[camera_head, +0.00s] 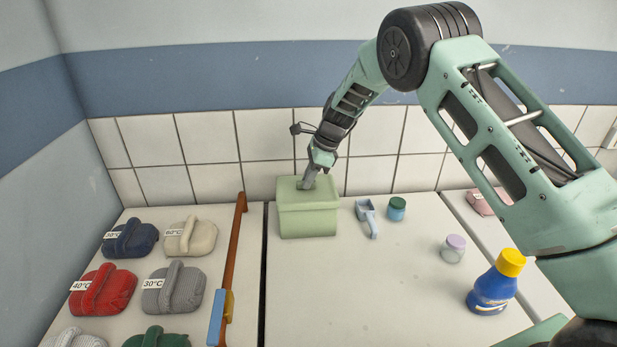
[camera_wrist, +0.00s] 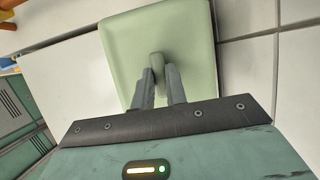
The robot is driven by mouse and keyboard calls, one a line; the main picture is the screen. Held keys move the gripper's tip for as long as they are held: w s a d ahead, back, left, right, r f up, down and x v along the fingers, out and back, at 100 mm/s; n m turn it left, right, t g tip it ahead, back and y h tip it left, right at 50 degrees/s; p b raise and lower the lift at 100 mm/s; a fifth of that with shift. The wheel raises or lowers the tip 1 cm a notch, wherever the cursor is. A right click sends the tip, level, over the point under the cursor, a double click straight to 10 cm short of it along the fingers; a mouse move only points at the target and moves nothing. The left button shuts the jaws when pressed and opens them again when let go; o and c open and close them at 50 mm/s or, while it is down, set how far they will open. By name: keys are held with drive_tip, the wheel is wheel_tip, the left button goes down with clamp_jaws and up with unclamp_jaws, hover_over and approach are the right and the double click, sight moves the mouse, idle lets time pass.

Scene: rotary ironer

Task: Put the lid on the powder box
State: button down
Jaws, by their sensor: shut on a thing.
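The powder box (camera_head: 308,222) is a pale green box standing upright on the white worktop near the tiled wall. Its pale green lid (camera_head: 290,187) lies over the top of the box, its rim at the box's upper edge. In the wrist view the lid (camera_wrist: 125,40) fills the upper middle, with a small rounded knob (camera_wrist: 157,62) on it. My gripper (camera_head: 307,183) is above the box, its two fingers shut on the knob of the lid. They also show in the wrist view (camera_wrist: 159,82). Whether the lid is fully seated cannot be told.
A light blue scoop (camera_head: 367,217) and a teal jar (camera_head: 396,208) stand right of the box. A lilac-capped jar (camera_head: 453,248) and a blue bottle (camera_head: 492,288) are farther right. A brown stick (camera_head: 233,250) and several labelled cloth bundles (camera_head: 103,289) lie left. The front middle worktop is clear.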

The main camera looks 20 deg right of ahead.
drive_tip(key=shift+f, duration=0.4)
idle(0.7)
drive_tip(key=c, duration=0.9)
unclamp_jaws()
drive_tip(key=shift+o, duration=0.2)
drive_tip(key=shift+r, duration=0.1)
drive_tip(key=shift+r+p, duration=2.55)
drive_tip(key=shift+r, duration=0.9)
clamp_jaws()
